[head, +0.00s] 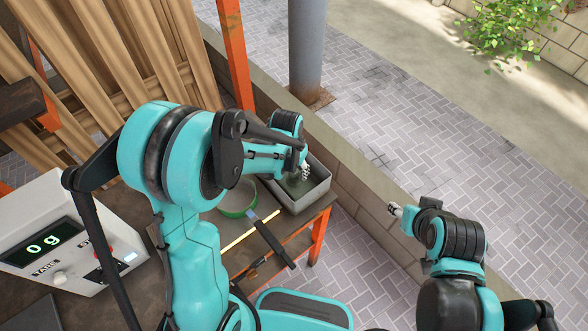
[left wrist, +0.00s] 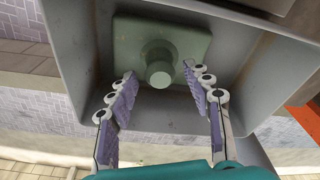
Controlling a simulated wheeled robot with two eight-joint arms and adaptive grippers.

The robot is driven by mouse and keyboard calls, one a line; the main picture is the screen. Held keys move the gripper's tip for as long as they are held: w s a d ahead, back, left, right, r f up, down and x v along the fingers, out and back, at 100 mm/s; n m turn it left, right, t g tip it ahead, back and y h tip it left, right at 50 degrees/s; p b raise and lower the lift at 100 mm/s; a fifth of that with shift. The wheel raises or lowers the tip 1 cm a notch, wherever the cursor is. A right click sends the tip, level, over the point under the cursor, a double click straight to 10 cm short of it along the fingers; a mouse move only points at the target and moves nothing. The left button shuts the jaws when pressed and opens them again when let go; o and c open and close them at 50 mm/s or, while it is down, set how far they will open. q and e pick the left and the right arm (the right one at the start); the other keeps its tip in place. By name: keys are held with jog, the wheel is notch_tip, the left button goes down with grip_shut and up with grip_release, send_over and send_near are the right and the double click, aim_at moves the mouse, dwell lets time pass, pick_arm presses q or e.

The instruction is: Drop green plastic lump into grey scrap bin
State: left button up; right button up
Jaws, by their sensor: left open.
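The grey scrap bin (head: 312,199) stands at the right end of the workbench. My left gripper (head: 303,173) is over the bin and reaches toward its opening. In the left wrist view the grey bin (left wrist: 78,62) is seen from above, with the green plastic lump (left wrist: 186,42) inside it. The lump is a squarish grey-green slab with a round knob and appears to lie on the bin floor. The left fingers (left wrist: 163,98) are spread apart, empty, with a gap between them and the knob. My right gripper (head: 396,210) is off to the right, away from the bench; its fingers are too small to read.
A scale (head: 55,240) showing 0 g stands at the left. A green bowl (head: 238,200) and a dark-handled tool (head: 275,243) lie on the bench beside the bin. Wooden planks lean behind. A low wall (head: 350,185) and orange posts (head: 234,50) border the bench.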

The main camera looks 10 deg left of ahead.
aim_at(291, 183)
pick_arm(q)
notch_tip(291, 183, up, 12)
jog(key=s+p, duration=0.2)
jog(key=p, duration=0.1)
jog(key=s+a+r+n+t, duration=0.1)
jog(key=s+a+r+t, duration=0.1)
jog(key=s, duration=0.4)
jog(key=s+a+r+n+t, duration=0.2)
jog(key=s+a+r+t, duration=0.1)
jog(key=s+r, duration=0.2)
jog(key=shift+s+a+r, duration=0.2)
jog(key=shift+s+r, duration=0.05)
jog(key=shift+s, duration=0.9)
notch_tip(291, 183, down, 9)
jog(key=b, duration=0.9)
jog(key=shift+f, duration=0.1)
